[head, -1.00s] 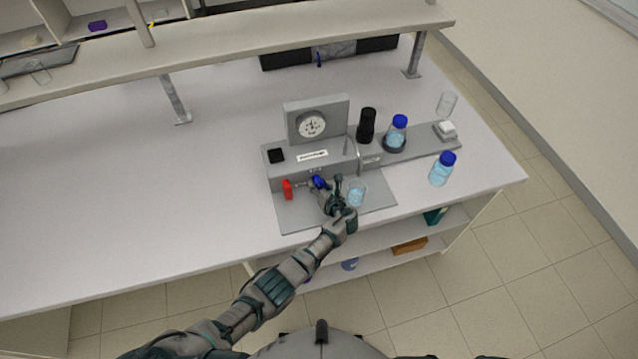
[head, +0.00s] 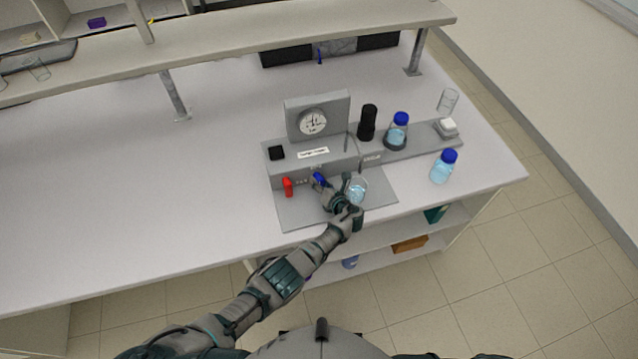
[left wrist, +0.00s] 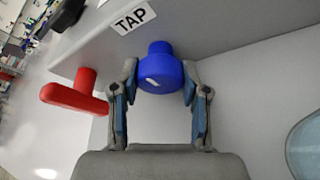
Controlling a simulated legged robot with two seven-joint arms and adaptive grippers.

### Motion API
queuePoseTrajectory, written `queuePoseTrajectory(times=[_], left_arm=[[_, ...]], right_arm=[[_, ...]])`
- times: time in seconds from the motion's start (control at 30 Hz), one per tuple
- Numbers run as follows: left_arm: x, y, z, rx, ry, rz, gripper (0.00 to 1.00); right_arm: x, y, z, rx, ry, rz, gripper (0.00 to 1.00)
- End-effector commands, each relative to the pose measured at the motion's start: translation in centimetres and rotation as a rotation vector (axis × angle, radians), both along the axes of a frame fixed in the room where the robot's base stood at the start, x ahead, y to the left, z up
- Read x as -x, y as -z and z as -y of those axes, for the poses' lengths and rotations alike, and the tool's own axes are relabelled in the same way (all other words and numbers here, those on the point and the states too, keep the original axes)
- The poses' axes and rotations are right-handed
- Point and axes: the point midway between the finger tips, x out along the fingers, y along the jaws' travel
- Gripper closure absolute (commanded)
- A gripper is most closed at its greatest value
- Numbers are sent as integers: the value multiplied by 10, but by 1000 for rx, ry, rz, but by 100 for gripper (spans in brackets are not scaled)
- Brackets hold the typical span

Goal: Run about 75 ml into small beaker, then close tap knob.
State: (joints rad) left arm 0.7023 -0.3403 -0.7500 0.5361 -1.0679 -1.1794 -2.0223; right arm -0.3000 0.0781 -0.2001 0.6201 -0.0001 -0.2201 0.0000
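The blue tap knob (head: 319,180) is on the front of the grey rig, under a TAP label in the left wrist view (left wrist: 160,68). My left gripper (left wrist: 160,78) has one fingertip on each side of the knob, closed against it; it also shows in the head view (head: 329,189). The small beaker (head: 357,190) stands on the grey base plate just right of the gripper, with pale blue liquid in it; the level cannot be read. Part of its rim shows at the right edge of the left wrist view (left wrist: 306,145). My right gripper is not in view.
A red lever (head: 287,187) sits left of the knob, close to the fingers (left wrist: 75,95). A round gauge (head: 312,122) stands above. A black cylinder (head: 367,122) and blue-capped bottles (head: 397,132) (head: 443,167) are to the right. The bench left of the rig is clear.

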Motion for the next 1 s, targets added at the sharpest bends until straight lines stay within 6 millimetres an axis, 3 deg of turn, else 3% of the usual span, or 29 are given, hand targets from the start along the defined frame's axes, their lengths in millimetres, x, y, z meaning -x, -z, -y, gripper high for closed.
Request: queuePoseTrajectory(times=[0.03,0.1,0.63,0.87,1.0], left_arm=[[-2,-5,4,3,9,9,43],[-2,-4,4,3,7,8,30],[0,-2,-1,51,1,17,30],[1,-1,-3,311,-1,103,30],[2,2,-3,505,-2,168,30]], right_arm=[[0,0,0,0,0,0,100],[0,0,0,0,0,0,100],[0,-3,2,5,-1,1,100],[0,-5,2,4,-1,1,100],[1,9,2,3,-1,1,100]])
